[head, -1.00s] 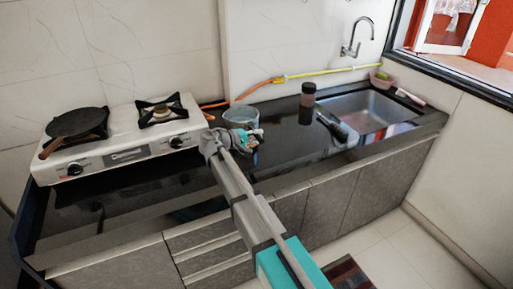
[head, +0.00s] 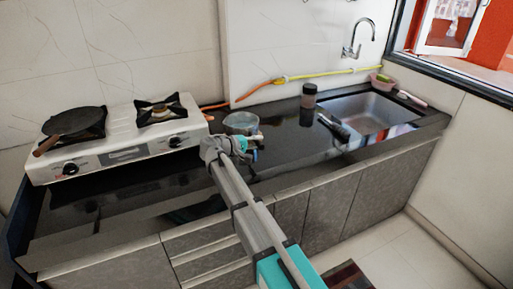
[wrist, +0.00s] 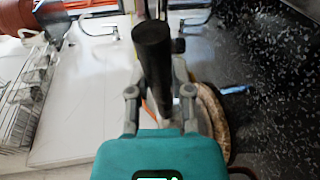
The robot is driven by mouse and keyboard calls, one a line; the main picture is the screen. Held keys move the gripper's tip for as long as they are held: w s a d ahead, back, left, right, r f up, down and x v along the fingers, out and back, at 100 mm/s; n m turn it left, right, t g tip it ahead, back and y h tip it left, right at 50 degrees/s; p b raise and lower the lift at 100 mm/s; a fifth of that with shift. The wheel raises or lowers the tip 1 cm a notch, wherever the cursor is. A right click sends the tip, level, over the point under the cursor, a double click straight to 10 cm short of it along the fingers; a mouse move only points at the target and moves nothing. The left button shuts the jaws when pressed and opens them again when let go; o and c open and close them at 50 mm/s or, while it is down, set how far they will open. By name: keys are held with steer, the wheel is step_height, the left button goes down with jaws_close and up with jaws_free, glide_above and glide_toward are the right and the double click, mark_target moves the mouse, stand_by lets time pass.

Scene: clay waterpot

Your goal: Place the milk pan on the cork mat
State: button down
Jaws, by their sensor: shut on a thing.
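The milk pan (head: 240,121) shows in the head view as a pale grey, round vessel just beyond my gripper (head: 247,145), over the counter to the right of the stove. My gripper also shows in the wrist view (wrist: 160,100), with its fingers on either side of a dark handle (wrist: 152,55), and is shut on it. The pan's body is mostly hidden there. A tan, curved rim, perhaps the cork mat (wrist: 217,125), shows beside the right finger in the wrist view. I cannot make out the mat in the head view, nor whether the pan touches anything below.
A white stove (head: 118,150) with a dark flat pan (head: 74,122) stands at the left. A dark-lidded jar (head: 309,96) and a black-handled item (head: 335,127) stand near the sink (head: 368,112). A yellow-orange hose (head: 310,75) runs along the wall. The black counter's front is clear.

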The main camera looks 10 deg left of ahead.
steer(key=shift+f, duration=0.15)
steer(key=c, duration=0.5)
jaws_free()
steer(key=shift+c, duration=0.2)
steer(key=p+v, duration=0.2)
steer(key=v, duration=1)
